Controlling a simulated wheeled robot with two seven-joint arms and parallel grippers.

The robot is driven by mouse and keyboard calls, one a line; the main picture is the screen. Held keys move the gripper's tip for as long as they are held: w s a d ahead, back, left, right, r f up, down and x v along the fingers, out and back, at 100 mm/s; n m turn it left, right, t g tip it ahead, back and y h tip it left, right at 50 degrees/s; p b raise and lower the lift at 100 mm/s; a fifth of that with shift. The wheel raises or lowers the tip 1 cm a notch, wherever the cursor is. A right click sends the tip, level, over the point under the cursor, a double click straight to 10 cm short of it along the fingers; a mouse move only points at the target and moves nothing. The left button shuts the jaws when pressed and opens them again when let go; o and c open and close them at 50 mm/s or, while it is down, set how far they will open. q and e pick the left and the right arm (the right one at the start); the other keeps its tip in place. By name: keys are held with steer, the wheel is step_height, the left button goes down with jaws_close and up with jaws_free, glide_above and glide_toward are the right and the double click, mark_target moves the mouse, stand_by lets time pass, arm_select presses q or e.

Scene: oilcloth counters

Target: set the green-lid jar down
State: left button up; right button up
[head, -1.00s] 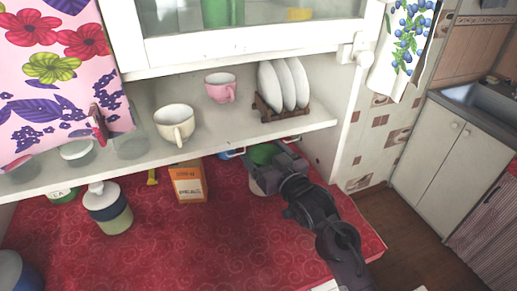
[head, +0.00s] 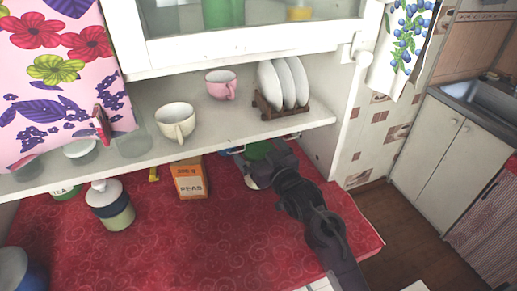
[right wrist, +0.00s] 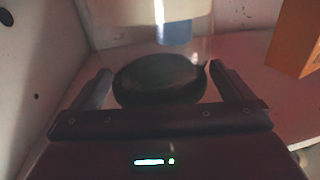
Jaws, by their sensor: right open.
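The green-lid jar (head: 257,150) is at the back right of the red counter, under the shelf, and looks upright; my gripper hides much of its body. Its base seems to be on the cloth, but I cannot see the contact clearly. My right gripper (head: 264,166) is at the jar from the front right. In the right wrist view, the dark round lid (right wrist: 160,80) lies between the spread fingers of the right gripper (right wrist: 159,72), with gaps showing at both sides. My left gripper is out of view.
The shelf (head: 230,138) overhangs the counter's back, holding cups and a plate rack (head: 282,108). The red counter (head: 210,240) is clear in front.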

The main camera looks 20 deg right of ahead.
steer(key=shift+r, duration=0.1)
steer(key=s+d+b, duration=0.2)
steer(key=s, duration=0.9)
steer(key=shift+s+d+b, duration=0.15)
steer(key=shift+s+b, duration=0.2)
steer(key=shift+s, duration=0.05)
